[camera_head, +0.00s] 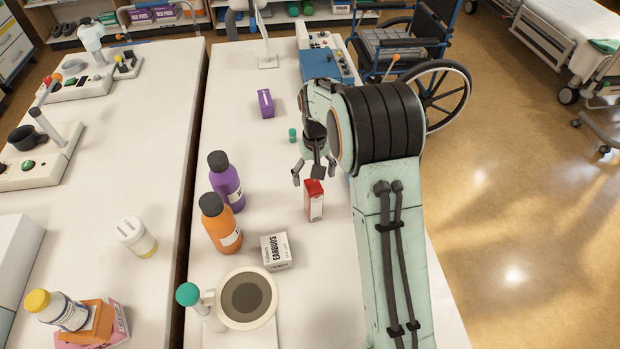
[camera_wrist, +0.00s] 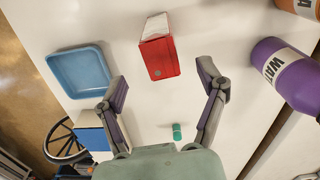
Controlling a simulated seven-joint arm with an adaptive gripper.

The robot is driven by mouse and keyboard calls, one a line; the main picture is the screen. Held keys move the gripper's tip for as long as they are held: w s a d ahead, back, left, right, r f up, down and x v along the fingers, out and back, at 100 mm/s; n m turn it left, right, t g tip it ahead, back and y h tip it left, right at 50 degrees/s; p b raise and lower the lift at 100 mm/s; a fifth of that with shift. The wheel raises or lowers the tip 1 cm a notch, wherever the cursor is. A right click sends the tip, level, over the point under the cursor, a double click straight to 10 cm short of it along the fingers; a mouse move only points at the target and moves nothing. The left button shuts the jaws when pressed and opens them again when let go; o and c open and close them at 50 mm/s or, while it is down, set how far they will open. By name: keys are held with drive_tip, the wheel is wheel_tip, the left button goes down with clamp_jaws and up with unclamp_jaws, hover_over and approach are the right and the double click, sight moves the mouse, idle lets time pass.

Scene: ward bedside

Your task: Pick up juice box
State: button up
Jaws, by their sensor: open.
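A red and white carton, which looks like the juice box (camera_head: 314,203), stands upright on the white table in the head view. It also shows in the wrist view (camera_wrist: 160,57), just beyond the fingertips and between their lines. My gripper (camera_head: 314,172) is open and empty, above the table on the far side of the carton in the head view. In the wrist view the two fingers (camera_wrist: 162,82) are spread wide and nothing is between them. They look apart from the carton.
A purple bottle (camera_head: 226,183), an orange bottle (camera_head: 220,225) and an earbuds box (camera_head: 277,251) stand left of and nearer than the carton. A small green cylinder (camera_head: 292,135) and a purple box (camera_head: 265,103) lie farther back. A blue tray (camera_wrist: 57,61) shows in the wrist view.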

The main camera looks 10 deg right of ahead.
sight(314, 186)
wheel_tip(314, 186, down, 7)
drive_tip(key=shift+r, duration=0.15)
clamp_jaws()
